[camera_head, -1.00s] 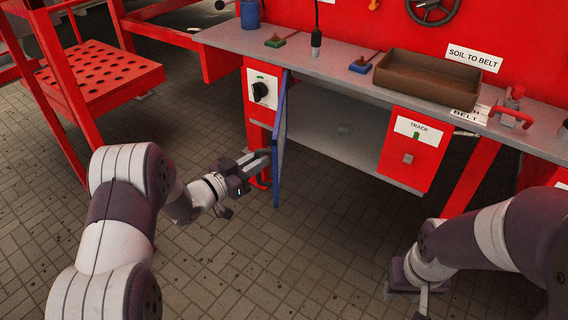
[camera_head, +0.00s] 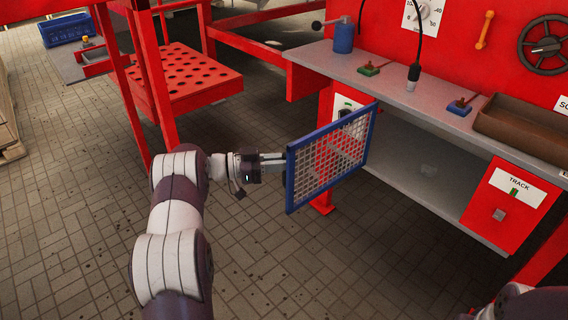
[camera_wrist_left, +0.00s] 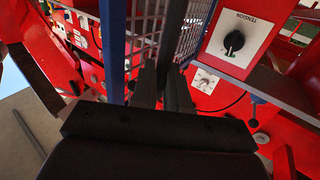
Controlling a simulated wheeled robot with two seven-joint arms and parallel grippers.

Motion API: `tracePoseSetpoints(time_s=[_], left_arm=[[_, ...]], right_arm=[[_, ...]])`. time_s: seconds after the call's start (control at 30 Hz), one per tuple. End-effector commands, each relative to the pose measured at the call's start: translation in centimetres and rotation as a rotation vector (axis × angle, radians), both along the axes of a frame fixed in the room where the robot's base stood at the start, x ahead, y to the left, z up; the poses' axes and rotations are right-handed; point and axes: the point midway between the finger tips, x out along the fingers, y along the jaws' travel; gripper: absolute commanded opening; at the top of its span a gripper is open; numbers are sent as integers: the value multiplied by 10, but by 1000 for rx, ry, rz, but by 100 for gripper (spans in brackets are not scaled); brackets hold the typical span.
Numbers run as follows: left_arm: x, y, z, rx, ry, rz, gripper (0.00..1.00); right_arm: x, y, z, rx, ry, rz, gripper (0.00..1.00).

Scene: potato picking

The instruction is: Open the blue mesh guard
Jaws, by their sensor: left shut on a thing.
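The blue mesh guard (camera_head: 330,187) is a blue frame with a pale wire grid. In the head view it stands swung out from under the grey worktop, its face turned toward me, with the open bay behind and to its right. My left gripper (camera_head: 278,161) is at the guard's left, free edge and is shut on it. In the left wrist view the gripper fingers (camera_wrist_left: 163,85) reach up beside the guard's blue bar (camera_wrist_left: 113,50); the exact grip is hidden between them. My right gripper is out of view.
A dark knob on a white plate (camera_head: 345,105) is partly hidden behind the guard; it shows in the left wrist view (camera_wrist_left: 234,42). A red perforated stand (camera_head: 190,75) is left of the guard. A brown tray (camera_head: 525,125) sits on the worktop (camera_head: 430,95). Tiled floor in front is clear.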

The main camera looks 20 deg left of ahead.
Motion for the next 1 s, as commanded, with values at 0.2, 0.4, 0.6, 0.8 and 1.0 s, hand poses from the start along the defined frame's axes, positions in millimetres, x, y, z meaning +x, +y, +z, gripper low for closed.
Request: tracePoseSetpoints(time_s=[0.2, 0.4, 0.6, 0.8, 1.0], left_arm=[[3, -2, 5, 2, -9, 0, 0], [4, -2, 6, 3, -10, 0, 21], [3, -1, 4, 2, -8, 1, 35], [2, -1, 2, 1, -5, 1, 35], [-12, 24, 3, 2, -5, 4, 35]], right_arm=[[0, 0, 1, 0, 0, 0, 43], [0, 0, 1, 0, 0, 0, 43], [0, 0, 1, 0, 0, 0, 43], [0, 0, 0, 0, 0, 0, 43], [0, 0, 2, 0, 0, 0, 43]])
